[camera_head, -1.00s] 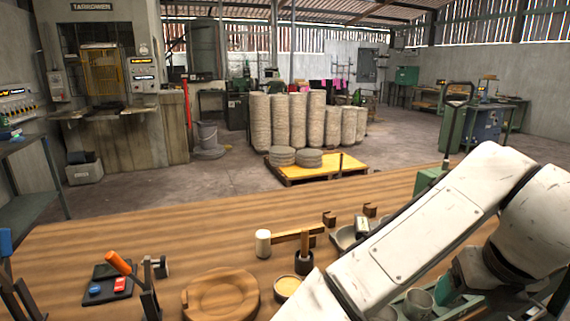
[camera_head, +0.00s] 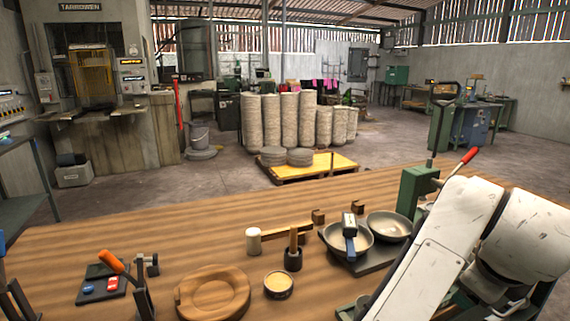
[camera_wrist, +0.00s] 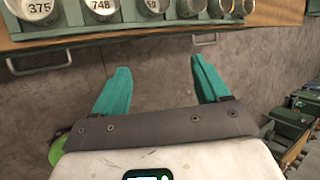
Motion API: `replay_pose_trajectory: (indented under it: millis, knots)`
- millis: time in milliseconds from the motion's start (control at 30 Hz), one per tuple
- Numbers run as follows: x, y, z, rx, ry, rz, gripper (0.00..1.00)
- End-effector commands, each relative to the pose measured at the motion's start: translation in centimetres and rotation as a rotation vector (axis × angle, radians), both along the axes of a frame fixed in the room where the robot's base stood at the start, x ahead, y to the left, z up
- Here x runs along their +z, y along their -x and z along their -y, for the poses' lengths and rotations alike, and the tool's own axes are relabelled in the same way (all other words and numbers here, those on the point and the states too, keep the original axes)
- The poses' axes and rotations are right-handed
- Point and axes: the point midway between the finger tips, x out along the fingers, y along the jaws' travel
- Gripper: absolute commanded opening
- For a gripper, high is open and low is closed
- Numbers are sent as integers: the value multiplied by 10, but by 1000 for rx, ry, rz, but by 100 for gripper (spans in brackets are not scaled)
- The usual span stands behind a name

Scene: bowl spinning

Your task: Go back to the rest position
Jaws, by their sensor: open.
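My gripper (camera_wrist: 160,82) shows in the wrist view with two teal fingers spread wide and nothing between them. It is over the bare floor, beside the edge of a wooden top that carries numbered metal cups (camera_wrist: 100,8). In the head view my white arm crosses the lower right, and the gripper's fingers cannot be made out there.
A green lever press (camera_head: 417,190) stands close beside my arm. The bench's left middle is clear.

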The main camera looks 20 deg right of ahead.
Motion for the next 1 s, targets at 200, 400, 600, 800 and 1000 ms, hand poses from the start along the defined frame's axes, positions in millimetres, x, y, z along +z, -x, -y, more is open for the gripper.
replay_pose_trajectory:
  millis: [200,400,600,800,1000]
  knots:
    - [-21,-3,12,427,304,-250,75]
    - [-61,-2,4,870,508,-507,75]
    - [-124,14,-21,1355,627,-742,75]
    - [-198,56,-63,1882,662,-891,75]
    - [-266,119,-118,2391,632,-884,75]
